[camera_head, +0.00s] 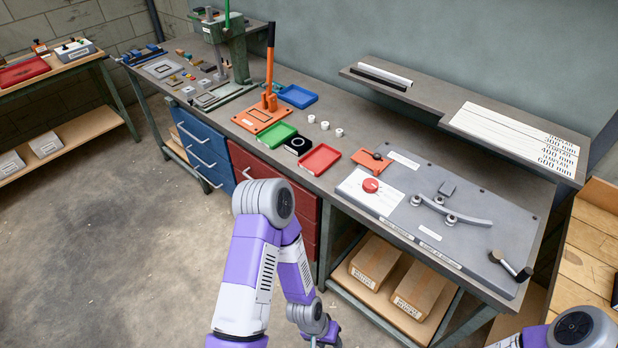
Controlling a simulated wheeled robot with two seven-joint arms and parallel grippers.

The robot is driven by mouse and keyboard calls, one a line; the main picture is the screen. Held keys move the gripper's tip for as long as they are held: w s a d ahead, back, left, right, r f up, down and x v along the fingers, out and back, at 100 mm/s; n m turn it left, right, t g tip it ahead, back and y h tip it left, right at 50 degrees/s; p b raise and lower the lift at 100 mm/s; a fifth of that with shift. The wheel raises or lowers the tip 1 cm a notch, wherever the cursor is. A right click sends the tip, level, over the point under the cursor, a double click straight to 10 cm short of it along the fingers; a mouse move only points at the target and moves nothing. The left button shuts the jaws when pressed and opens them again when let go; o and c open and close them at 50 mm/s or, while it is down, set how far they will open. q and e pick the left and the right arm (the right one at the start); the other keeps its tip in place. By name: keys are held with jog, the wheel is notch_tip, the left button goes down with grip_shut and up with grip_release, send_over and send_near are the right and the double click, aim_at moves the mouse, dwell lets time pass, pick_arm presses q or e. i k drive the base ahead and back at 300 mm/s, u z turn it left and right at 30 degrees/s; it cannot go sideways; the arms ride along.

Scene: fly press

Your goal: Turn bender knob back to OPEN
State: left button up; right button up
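The bender (460,232) is a grey plate at the right end of the workbench. Its red round knob (370,185) sits on a white label panel (352,193) at the plate's left side. The knob's pointer and the label's lettering are too small to read. A curved grey bar (455,212) rests among several round pins on the plate. My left arm comes up from the bottom centre and bends down in front of the bench, its gripper cut off or hidden at the bottom edge. Only a joint of my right arm shows at the bottom right corner; its gripper is out of view.
Left of the bender are a red tray (320,159), a green tray (277,135), a blue tray (298,96) and an orange lever press (269,100). A black-handled lever (511,266) stands at the plate's right. A shelf (430,92) overhangs behind. Cardboard boxes (375,261) lie below.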

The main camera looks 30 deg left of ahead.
aim_at(370, 184)
jog(key=u, duration=0.75)
jog(key=i, duration=0.4)
jog(key=u, duration=0.35)
